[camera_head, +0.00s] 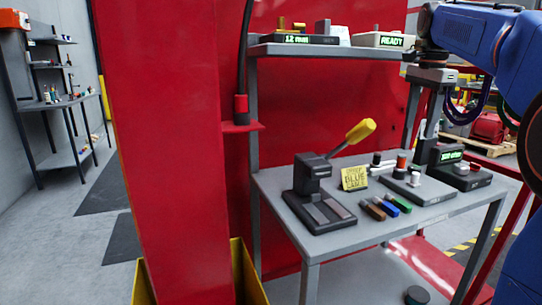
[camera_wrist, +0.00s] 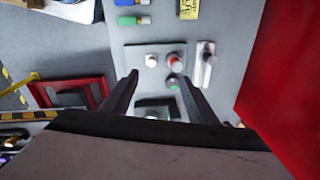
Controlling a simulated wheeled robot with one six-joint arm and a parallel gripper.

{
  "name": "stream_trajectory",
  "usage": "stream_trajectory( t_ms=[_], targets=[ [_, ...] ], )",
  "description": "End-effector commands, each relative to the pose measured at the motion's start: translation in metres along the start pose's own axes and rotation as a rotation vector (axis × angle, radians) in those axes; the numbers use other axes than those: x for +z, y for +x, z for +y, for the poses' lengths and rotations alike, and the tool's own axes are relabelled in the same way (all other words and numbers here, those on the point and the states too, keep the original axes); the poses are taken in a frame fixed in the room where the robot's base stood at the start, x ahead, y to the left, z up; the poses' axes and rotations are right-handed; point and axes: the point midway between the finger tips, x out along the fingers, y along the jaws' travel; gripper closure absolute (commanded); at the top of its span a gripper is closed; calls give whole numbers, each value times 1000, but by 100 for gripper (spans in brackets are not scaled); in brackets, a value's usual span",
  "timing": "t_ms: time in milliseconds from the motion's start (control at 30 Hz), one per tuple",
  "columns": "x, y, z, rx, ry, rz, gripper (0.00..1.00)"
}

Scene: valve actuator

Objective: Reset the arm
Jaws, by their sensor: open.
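My blue arm (camera_head: 478,38) reaches in from the upper right of the head view. My gripper (camera_head: 428,130) hangs from it, fingers pointing down over the right part of the grey workbench (camera_head: 345,238). In the wrist view, my gripper (camera_wrist: 159,80) has its two dark fingers spread apart, with nothing held between them. The fingertips appear above these parts; I cannot tell the exact gap.
A black lever device (camera_head: 320,205) with a yellow handle (camera_head: 361,130) stands at the bench's left. A yellow note (camera_head: 354,178) and coloured blocks (camera_head: 386,208) lie near the middle. An upper shelf (camera_head: 330,51) holds displays. A red pillar (camera_head: 165,150) stands left.

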Motion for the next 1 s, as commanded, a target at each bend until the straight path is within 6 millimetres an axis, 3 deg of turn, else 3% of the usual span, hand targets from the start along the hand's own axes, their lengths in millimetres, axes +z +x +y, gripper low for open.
stream_trajectory(
  t_ms=[467,767,1000],
  targets=[
    [86,64,113,-104,-520,56,47],
    [130,131,192,-161,-845,112,47],
    [159,195,254,-199,-1091,166,47]
  ],
)
